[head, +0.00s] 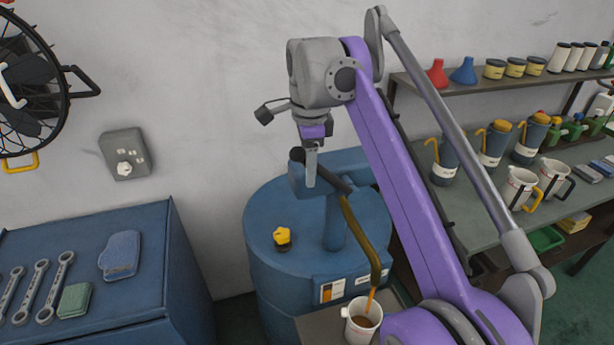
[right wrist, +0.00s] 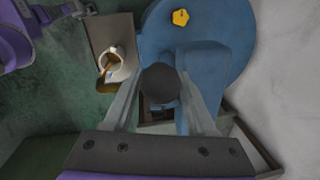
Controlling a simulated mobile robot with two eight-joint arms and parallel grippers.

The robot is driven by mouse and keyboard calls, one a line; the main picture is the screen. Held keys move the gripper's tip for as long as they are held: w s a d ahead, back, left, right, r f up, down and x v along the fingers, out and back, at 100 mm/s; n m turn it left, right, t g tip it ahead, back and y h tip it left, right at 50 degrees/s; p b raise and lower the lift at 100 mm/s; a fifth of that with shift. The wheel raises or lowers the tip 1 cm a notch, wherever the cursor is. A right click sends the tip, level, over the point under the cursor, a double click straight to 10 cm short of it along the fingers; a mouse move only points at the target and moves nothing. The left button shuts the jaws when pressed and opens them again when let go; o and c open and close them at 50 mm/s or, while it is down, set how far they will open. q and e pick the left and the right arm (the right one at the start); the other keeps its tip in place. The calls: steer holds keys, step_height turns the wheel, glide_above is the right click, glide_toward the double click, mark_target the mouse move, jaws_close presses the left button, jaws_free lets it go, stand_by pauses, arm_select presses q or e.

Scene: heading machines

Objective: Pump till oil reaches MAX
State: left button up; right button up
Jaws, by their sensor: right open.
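A blue oil drum (head: 275,262) carries a hand pump (head: 334,222) with a dark lever (head: 328,172) ending in a black knob (head: 297,155). Brown oil runs from the curved spout (head: 362,240) into a white mug (head: 353,330) below it. Brown oil shows inside the mug; I cannot read a MAX mark. My right gripper (head: 311,168) points down at the knob. In the right wrist view its open fingers (right wrist: 162,102) stand either side of the black knob (right wrist: 160,80); I cannot tell whether they touch it. The mug (right wrist: 119,73) also shows there. My left gripper is not in view.
A yellow cap (head: 282,237) sits on the drum top. A blue cabinet (head: 160,290) with wrenches stands left. Shelves (head: 470,218) with jugs, mugs and funnels stand right, behind my purple arm.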

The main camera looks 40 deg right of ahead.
steer(key=shift+f, duration=0.95)
jaws_close()
stand_by(0.8)
